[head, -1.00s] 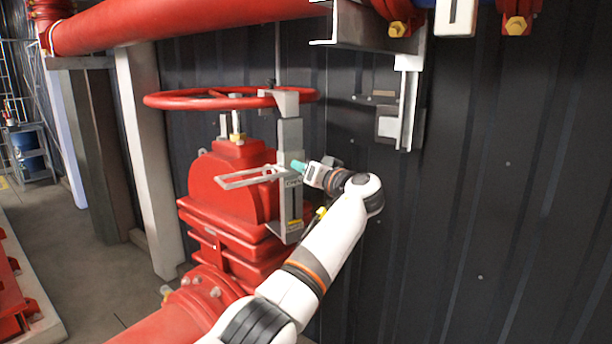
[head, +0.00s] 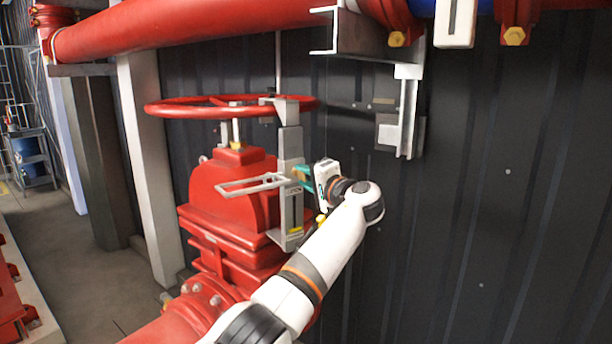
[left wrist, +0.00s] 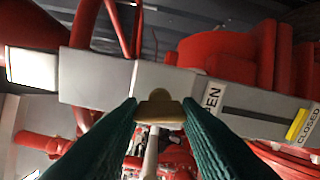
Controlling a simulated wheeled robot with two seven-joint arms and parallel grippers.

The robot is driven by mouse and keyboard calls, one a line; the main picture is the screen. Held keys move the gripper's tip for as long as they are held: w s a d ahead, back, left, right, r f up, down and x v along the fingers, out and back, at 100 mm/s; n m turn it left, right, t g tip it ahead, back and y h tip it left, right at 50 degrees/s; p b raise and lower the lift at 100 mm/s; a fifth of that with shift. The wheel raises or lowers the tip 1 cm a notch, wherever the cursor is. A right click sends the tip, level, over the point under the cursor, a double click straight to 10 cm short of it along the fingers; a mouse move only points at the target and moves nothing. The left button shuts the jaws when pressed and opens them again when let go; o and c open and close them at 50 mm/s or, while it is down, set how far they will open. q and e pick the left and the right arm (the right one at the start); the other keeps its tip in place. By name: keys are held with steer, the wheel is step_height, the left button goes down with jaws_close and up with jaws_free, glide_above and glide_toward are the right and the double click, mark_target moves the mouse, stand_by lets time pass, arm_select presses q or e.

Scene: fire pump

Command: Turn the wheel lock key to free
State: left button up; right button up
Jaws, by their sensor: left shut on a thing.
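The red handwheel (head: 165,106) lies flat above the red valve body. A grey upright lock housing (head: 291,150) hooks over its rim, with a grey bar loop sticking out to the left. My left gripper (head: 303,178) is at the right side of this housing. In the left wrist view its teal fingers (left wrist: 160,112) are shut on a brass key (left wrist: 159,93) at the face of the housing (left wrist: 95,78). My right gripper is out of view.
The red valve body (head: 232,190) stands directly left of my left gripper. A dark corrugated wall (head: 480,200) is close behind. A grey bracket (head: 408,110) and a red overhead pipe (head: 200,25) are above. The space right of my arm is clear.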

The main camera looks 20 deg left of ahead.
arm_select(q)
steer(key=shift+m+p, duration=0.3)
steer(key=shift+m, duration=0.8)
steer(key=o, duration=0.7)
steer(key=shift+d, duration=0.1)
